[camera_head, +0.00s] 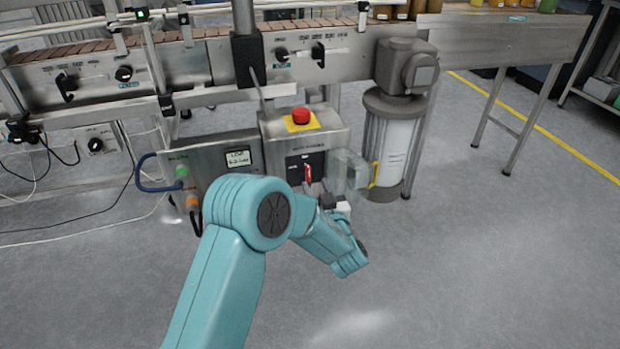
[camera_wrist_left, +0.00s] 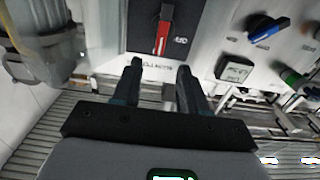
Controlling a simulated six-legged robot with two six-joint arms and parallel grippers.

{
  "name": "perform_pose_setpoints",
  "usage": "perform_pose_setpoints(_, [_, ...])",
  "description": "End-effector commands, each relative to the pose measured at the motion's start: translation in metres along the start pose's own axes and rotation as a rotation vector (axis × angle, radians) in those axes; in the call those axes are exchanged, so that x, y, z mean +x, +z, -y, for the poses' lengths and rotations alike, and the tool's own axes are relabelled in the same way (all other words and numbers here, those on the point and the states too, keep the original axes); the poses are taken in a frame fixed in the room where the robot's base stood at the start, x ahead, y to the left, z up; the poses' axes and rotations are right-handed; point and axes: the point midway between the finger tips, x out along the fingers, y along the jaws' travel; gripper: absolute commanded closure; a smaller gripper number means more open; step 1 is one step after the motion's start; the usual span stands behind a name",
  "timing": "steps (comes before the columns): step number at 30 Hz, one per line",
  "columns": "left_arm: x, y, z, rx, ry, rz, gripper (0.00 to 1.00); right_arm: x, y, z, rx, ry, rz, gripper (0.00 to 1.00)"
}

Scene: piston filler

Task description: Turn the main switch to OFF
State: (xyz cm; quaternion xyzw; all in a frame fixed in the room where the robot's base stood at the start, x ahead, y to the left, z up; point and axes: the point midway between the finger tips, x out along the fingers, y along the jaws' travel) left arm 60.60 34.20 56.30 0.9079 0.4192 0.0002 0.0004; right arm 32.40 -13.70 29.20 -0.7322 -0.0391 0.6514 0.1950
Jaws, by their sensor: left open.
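The main switch is a red handle (camera_head: 308,173) on a black plate on the front of the steel control box. In the left wrist view the red handle (camera_wrist_left: 162,32) stands roughly upright, with labels around it that I cannot read surely. My left gripper (camera_head: 322,190) is just in front of and below the switch. In the left wrist view its two fingers (camera_wrist_left: 160,78) are apart with nothing between them, pointing at the switch plate and short of the handle. A clear cover (camera_head: 346,172) stands out at the right of the switch. My right gripper is not seen.
A red emergency button (camera_head: 301,115) on yellow sits on top of the box. A display (camera_head: 238,158), a green button (camera_head: 182,171) and a blue loop handle (camera_head: 150,175) are to the left. A cylinder (camera_head: 390,145) stands right. The floor in front is clear.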

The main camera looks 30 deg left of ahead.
Motion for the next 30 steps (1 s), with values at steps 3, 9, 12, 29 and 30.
perform_pose_setpoints(3, [0.027,0.003,0.0,-0.002,-0.002,-0.003,0.57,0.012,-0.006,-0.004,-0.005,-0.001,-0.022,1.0])
perform_pose_setpoints(9, [0.058,0.002,-0.001,-0.001,0.0,-0.001,0.57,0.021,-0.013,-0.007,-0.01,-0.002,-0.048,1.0])
perform_pose_setpoints(12, [0.066,0.001,-0.001,0.001,0.0,-0.001,0.57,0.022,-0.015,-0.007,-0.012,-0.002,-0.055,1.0])
perform_pose_setpoints(29, [0.069,0.001,-0.001,0.002,0.001,0.001,1.0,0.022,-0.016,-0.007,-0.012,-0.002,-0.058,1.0])
perform_pose_setpoints(30, [0.069,0.001,-0.001,0.002,0.001,0.002,1.0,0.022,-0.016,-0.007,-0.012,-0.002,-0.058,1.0])
